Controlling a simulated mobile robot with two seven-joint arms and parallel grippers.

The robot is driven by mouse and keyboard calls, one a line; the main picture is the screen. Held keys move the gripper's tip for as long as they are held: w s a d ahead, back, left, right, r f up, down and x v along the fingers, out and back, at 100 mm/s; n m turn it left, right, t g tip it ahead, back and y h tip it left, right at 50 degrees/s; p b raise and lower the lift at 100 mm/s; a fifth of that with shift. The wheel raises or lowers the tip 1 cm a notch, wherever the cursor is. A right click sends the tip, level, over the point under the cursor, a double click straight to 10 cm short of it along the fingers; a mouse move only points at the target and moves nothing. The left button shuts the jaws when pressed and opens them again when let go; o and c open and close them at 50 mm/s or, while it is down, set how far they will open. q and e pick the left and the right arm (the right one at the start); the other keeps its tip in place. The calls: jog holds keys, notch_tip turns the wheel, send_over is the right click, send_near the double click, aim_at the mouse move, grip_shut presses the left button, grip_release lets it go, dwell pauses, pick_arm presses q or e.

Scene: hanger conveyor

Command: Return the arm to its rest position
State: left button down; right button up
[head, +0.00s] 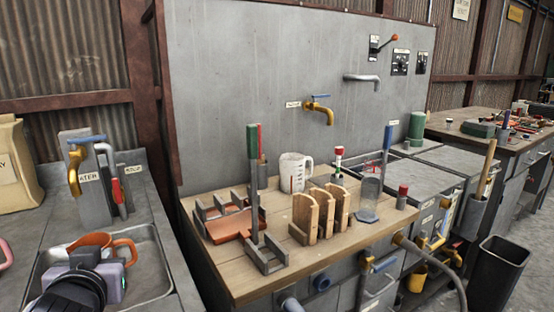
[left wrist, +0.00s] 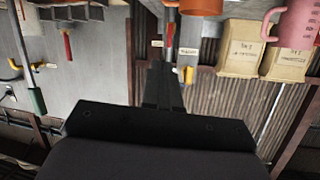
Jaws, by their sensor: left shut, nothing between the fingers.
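My left gripper (head: 86,259) shows at the lower left of the head view, over the front of the metal sink (head: 158,265). In the left wrist view its dark fingers (left wrist: 165,85) are together, with nothing between them. An orange mug (head: 122,243) is just beyond the gripper in the head view; part of an orange vessel (left wrist: 200,6) also shows at the top of the left wrist view, apart from the fingers. My right gripper is in neither view.
A yellow tap (head: 318,110) is on the back panel. Paper bags (left wrist: 240,48) and a pink jug (left wrist: 292,25) show in the left wrist view.

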pick_arm(q)
jog(key=s+d+f+m+g+h, duration=0.25)
jog(key=s+f+g, duration=0.25)
jog(key=s+f, duration=0.7)
jog(key=s+d+f+m+g+h, duration=0.25)
jog(key=s+f+g, duration=0.25)
jog(key=s+f, duration=0.8)
jog(key=w+d+f+t+h+p, duration=0.2)
jog(key=w+d+f+t+p, duration=0.1)
jog(key=w+f+t, duration=0.3)
jog(key=shift+w+d+t, duration=0.2)
jog(key=shift+w+t, duration=0.1)
jog(key=shift+t, duration=0.2)
jog(key=shift+a+r, duration=0.1)
